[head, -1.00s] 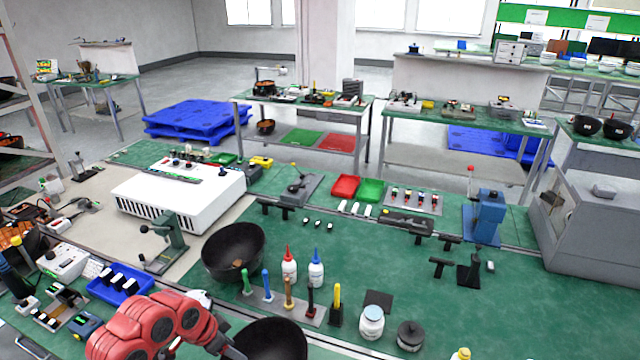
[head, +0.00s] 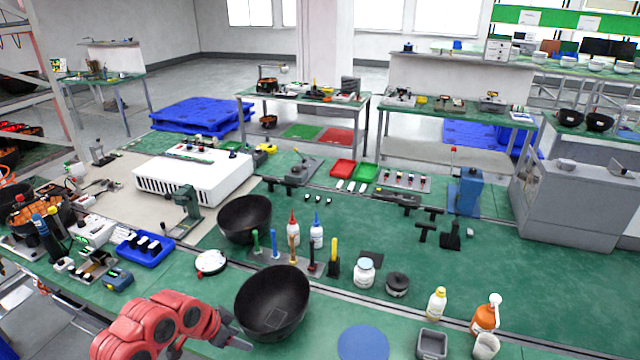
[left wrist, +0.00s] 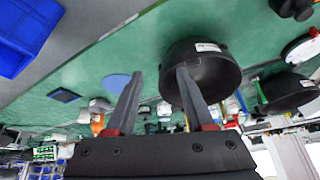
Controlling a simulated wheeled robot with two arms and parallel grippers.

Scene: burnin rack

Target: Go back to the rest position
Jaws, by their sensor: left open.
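My left gripper (head: 236,338) is low in the head view, at the end of my red arm, just left of a large black bowl (head: 258,318) on the green bench. In the left wrist view its two grey fingers (left wrist: 160,85) are spread apart with nothing held between them. One finger overlaps the black bowl (left wrist: 215,72) in that view; I cannot tell whether it touches it. My right gripper is not in view.
A second black bowl (head: 244,222), glue bottles (head: 317,236) and a white jar (head: 363,272) stand on the bench. A blue disc (head: 363,343), a yellow-capped bottle (head: 436,304) and an orange bottle (head: 484,319) are near the front.

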